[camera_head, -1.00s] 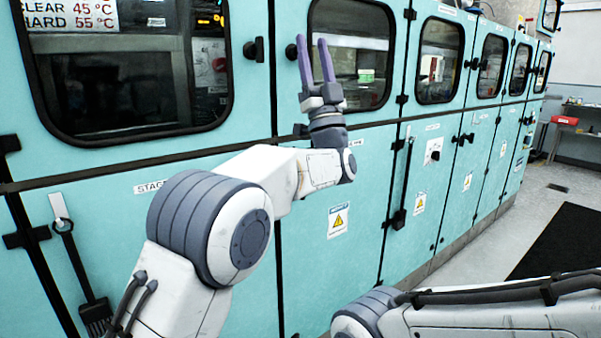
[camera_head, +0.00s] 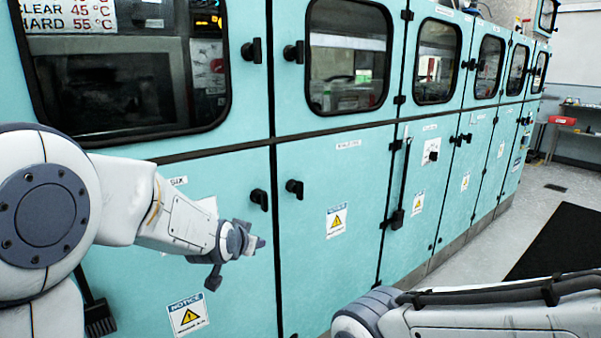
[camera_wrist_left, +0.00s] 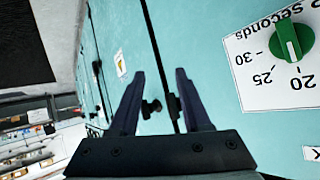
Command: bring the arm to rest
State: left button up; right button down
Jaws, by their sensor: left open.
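My left arm comes in from the left in the head view. My left gripper (camera_head: 254,243) is in front of the lower teal doors and points to the right, with nothing visible in it. In the left wrist view the two fingers of the left gripper (camera_wrist_left: 160,95) stand apart and the space between them is empty. My right arm crosses the lower right corner of the head view, but its gripper is outside the frame.
A row of teal cabinets (camera_head: 235,170) with windows fills the left and middle. Black door knobs (camera_head: 260,199) stick out near the left gripper. A timer panel with a green knob (camera_wrist_left: 292,42) shows in the wrist view. A dark mat (camera_head: 560,245) lies on the floor at right.

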pick_arm(q)
jog(key=s+a+f+n+g, duration=0.1)
jog(key=s+a+f+g, duration=0.2)
jog(key=s, duration=0.5)
jog(key=s+a+f+n+g+y, duration=0.1)
jog(key=s+a+f+n+g, duration=0.15)
jog(key=s+f, duration=0.45)
jog(key=s+a+f+g, duration=0.1)
jog(key=s+f+g, duration=0.2)
jog(key=s, duration=0.6)
jog(key=s+d+f+m+g+b, duration=0.35)
jog(key=s+d+m+b, duration=0.35)
jog(key=s+d+b, duration=0.45)
notch_tip(320, 180, up, 30)
jog(key=s+d+p, duration=0.1)
jog(key=p, duration=3.1)
jog(key=shift+d+t+h, duration=0.3)
jog(key=shift+d+t, duration=0.05)
jog(key=shift+t, duration=0.05)
